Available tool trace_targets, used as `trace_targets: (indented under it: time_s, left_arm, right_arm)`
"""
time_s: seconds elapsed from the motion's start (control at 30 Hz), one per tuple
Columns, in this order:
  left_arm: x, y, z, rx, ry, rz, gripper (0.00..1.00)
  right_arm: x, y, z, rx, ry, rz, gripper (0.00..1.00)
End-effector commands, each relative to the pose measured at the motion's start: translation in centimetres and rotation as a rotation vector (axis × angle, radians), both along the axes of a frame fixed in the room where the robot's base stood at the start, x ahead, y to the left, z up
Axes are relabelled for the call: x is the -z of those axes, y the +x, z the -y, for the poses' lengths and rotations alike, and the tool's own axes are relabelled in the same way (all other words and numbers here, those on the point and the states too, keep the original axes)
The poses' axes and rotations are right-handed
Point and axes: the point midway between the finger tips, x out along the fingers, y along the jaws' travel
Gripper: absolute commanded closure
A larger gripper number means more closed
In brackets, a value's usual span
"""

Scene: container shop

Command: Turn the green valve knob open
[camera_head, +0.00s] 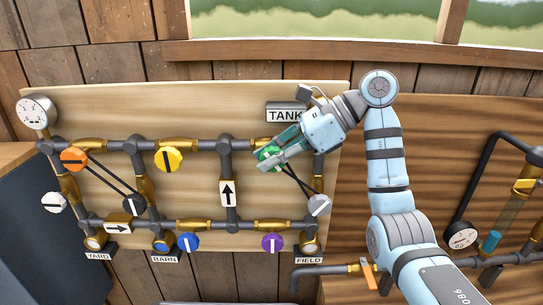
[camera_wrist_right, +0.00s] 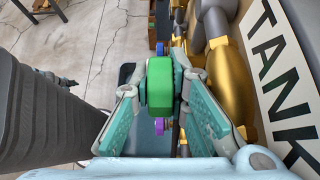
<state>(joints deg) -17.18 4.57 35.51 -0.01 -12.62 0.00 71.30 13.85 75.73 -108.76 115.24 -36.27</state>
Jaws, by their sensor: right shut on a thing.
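The green valve knob (camera_head: 267,154) is on the upper pipe of the wooden board, below the TANK label (camera_head: 286,112). My right gripper (camera_head: 270,158) comes from the upper right and is shut on the green knob, with its fingers on either side. In the right wrist view the green knob (camera_wrist_right: 160,82) sits between the two fingers of my right gripper (camera_wrist_right: 160,95). The fingers hide part of the knob in the head view, so its exact angle is hard to tell. My left gripper is not in view.
Other knobs on the board are orange (camera_head: 74,159), yellow (camera_head: 168,159), blue (camera_head: 188,243), purple (camera_head: 272,243) and grey (camera_head: 319,205). A gauge (camera_head: 37,112) is at the upper left. A second pipe panel (camera_head: 440,140) stands at the right, behind my right arm.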

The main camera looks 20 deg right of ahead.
Motion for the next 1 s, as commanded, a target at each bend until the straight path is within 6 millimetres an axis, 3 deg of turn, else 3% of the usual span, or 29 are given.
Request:
trace_targets:
  time_s: [0.07, 0.1, 0.2, 0.77, 0.87, 1.0]
  left_arm:
    - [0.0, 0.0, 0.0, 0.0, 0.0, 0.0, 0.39]
    - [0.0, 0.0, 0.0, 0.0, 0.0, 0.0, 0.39]
    - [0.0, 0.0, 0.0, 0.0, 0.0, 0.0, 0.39]
    - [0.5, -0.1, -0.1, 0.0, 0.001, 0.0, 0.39]
    - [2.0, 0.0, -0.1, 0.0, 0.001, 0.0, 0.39]
    - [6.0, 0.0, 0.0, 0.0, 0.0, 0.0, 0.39]
  right_arm:
    - [-0.2, 0.0, 0.0, 0.001, 0.003, 0.004, 1.0]
    - [-0.2, 0.0, 0.0, 0.002, 0.003, 0.006, 0.82]
    - [-0.1, 0.0, 0.0, 0.001, 0.002, 0.004, 0.66]
    - [0.2, 0.0, 0.1, 0.003, 0.019, 0.006, 0.65]
    - [0.6, 0.0, 0.2, 0.003, 0.088, 0.023, 0.65]
    - [1.4, 0.0, 0.2, 0.003, 0.24, 0.062, 0.65]
